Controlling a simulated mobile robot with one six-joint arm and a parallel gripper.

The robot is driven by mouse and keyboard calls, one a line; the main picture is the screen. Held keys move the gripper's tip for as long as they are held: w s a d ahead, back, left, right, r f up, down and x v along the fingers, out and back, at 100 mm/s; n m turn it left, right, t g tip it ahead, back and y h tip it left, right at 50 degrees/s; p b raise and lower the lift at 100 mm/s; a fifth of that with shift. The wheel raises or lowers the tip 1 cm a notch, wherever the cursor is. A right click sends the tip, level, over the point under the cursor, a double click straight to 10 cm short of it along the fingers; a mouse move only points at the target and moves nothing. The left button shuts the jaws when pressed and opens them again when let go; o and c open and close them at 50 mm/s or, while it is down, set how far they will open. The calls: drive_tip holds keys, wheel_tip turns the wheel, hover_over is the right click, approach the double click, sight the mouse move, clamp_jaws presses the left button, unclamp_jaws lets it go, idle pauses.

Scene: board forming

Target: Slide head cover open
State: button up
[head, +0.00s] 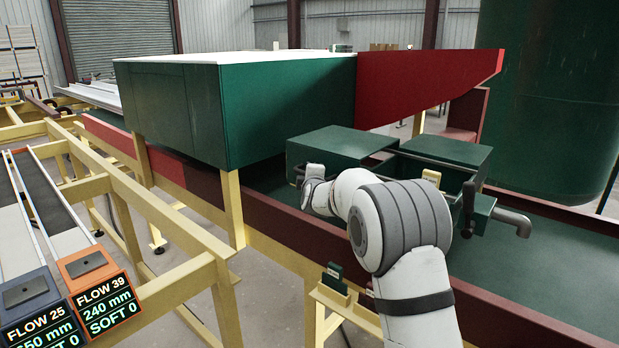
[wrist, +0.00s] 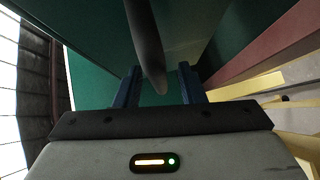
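A green box-shaped head stands over the conveyor, with a left green cover (head: 340,143) and a right green cover (head: 446,150) on top; a dark gap with a grey pipe lies between them. I cannot tell which one slides. My arm reaches to the left cover's front left corner; my gripper's fingers are hidden in the head view. In the wrist view, my gripper (wrist: 159,76) has its two blue fingers apart. A dark rounded bar (wrist: 150,45), like a handle, reaches down between them, with space visible on both sides.
A large green housing (head: 270,105) with a red side panel (head: 425,85) stands behind. A dark red conveyor rail (head: 270,225) runs below my arm. Yellow framing (head: 120,195) and two display boxes (head: 95,280) are at left. A grey pipe elbow (head: 514,222) sticks out at right.

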drive_tip(key=s+r+b, duration=0.1)
drive_tip(key=s, duration=0.6)
drive_tip(key=shift+s+d, duration=0.15)
drive_tip(key=shift+d, duration=0.3)
drive_tip(key=s+d+f+m+g, duration=0.3)
drive_tip(key=s+d+m, duration=0.3)
drive_tip(key=s, duration=0.9)
drive_tip(key=s+d+f+m+g+h, duration=0.1)
drive_tip(key=s+d+f+m+g, duration=0.3)
drive_tip(key=s, duration=1.2)
drive_tip(key=s+d+f+m+g+h, duration=0.1)
drive_tip(key=s+d+f+m+g, duration=0.3)
drive_tip(key=s, duration=1.1)
drive_tip(key=d+m+g, duration=0.2)
drive_tip(key=d+m, duration=0.1)
drive_tip(key=m, duration=0.1)
drive_tip(key=shift+s+d+g, duration=0.2)
drive_tip(key=shift+d+g, duration=0.1)
drive_tip(key=shift+d, duration=0.05)
